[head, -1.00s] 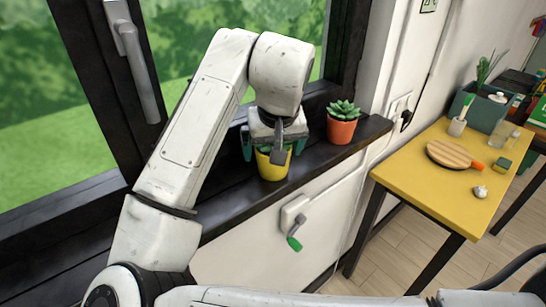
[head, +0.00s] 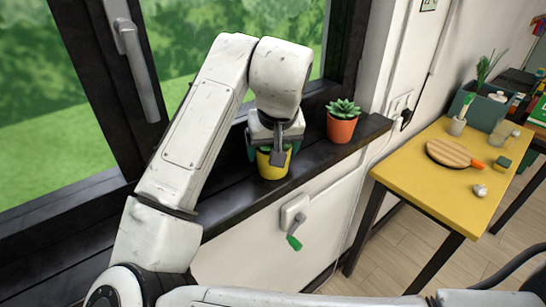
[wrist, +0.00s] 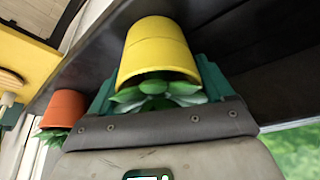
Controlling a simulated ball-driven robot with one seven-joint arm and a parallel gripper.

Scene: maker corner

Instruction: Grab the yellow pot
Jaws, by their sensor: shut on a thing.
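The yellow pot (head: 273,168) stands on the dark windowsill (head: 230,190) in the head view, with a green plant whose top is mostly hidden by my gripper. My gripper (head: 272,152) is above and around the pot, shut on it. In the wrist view, the yellow pot (wrist: 157,48) sits between the teal fingers (wrist: 158,88), one on each side. The plant's green leaves (wrist: 155,92) show at its rim.
An orange pot with a succulent (head: 341,128) stands close by to the right on the sill; it also shows in the wrist view (wrist: 66,107). The window frame (head: 135,75) rises behind my arm. A yellow table (head: 425,190) with a round wooden board (head: 449,153) is at right.

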